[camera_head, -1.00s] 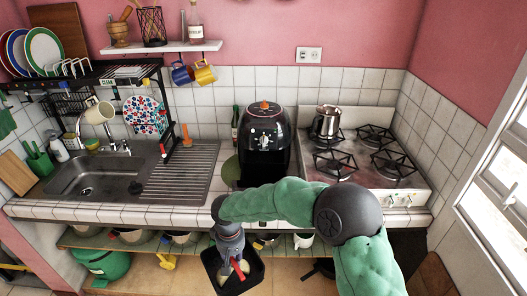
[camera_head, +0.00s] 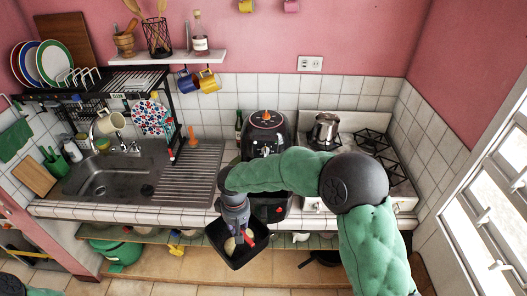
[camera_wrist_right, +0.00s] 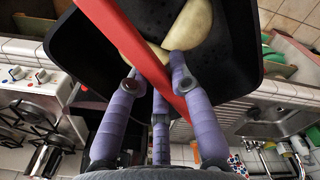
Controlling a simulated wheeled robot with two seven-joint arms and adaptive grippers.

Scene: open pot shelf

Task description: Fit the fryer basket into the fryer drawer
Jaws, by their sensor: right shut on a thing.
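The black fryer (camera_head: 265,125) with an orange top knob stands on the counter between the sink and the stove. My right arm hides its middle. A black part with a red mark (camera_head: 281,210) shows below the arm at the counter's front edge; I cannot tell whether it is the drawer. My right gripper (camera_head: 238,236) is shut on the red handle (camera_wrist_right: 125,38) of the black fryer basket (camera_head: 216,238), in front of the counter edge. The basket holds pale food pieces (camera_wrist_right: 192,22) and also shows in the right wrist view (camera_wrist_right: 85,55). My left gripper is not in view.
The stove (camera_head: 400,185) with a metal pot (camera_head: 326,127) is right of the fryer, and the sink (camera_head: 105,180) with its ribbed drainboard (camera_head: 190,170) is left. Below the counter, an open shelf (camera_head: 190,262) holds cookware. The floor in front looks clear.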

